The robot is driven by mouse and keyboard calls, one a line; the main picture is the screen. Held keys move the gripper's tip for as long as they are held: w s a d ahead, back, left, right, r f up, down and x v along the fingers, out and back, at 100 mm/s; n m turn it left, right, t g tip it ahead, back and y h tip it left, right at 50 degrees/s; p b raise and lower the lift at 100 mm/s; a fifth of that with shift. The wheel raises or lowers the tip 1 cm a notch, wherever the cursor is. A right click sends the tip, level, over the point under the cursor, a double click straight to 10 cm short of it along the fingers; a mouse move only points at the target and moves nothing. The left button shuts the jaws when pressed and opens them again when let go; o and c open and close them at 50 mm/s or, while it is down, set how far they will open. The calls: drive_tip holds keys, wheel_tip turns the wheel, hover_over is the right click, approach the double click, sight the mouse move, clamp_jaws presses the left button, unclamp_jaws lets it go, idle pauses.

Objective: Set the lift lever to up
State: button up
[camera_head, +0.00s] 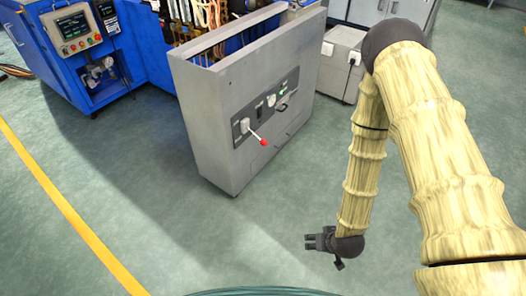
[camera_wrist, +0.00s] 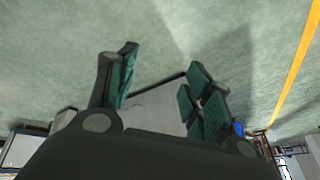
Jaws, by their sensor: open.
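The lift lever (camera_head: 258,137) is a thin rod with a red knob, on the front panel of a grey metal cabinet (camera_head: 228,160). In the head view it slants down and to the right from its white mount. My gripper (camera_head: 307,242) is open and empty in the head view, well below and right of the lever, apart from the cabinet and above the floor. In the wrist view the open fingers (camera_wrist: 160,85) are spread, with nothing between them but floor and part of a grey surface behind. The lever cannot be made out in the wrist view.
A blue machine (camera_head: 75,50) with a screen stands at the back left. A small grey box (camera_head: 341,65) stands behind the cabinet at right. A yellow floor line (camera_head: 68,208) runs along the left. The floor in front of the cabinet is clear.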

drive_tip(key=w+a+f+t+y+b, duration=0.3)
drive_tip(key=w+b, duration=0.4)
drive_tip(key=w, duration=0.6)
drive_tip(key=n+t+y+b, duration=0.5)
drive_tip(key=n+y+b, duration=0.15)
drive_tip(key=b, duration=1.55)
approach(264, 141)
wheel_tip(264, 141, down, 2)
drive_tip(key=shift+m+y, duration=0.25)
drive_tip(key=shift+y, duration=0.1)
drive_tip(key=b+x, duration=0.1)
drive_tip(key=x, duration=0.3)
drive_tip(key=b+x, duration=0.2)
drive_tip(key=x, duration=0.3)
drive_tip(key=shift+w+d, duration=0.2)
drive_tip(key=shift+d, duration=0.05)
drive_tip(key=shift+b+x, duration=0.3)
drive_tip(key=shift+x, duration=0.55)
drive_tip(key=shift+r, duration=0.1)
clamp_jaws()
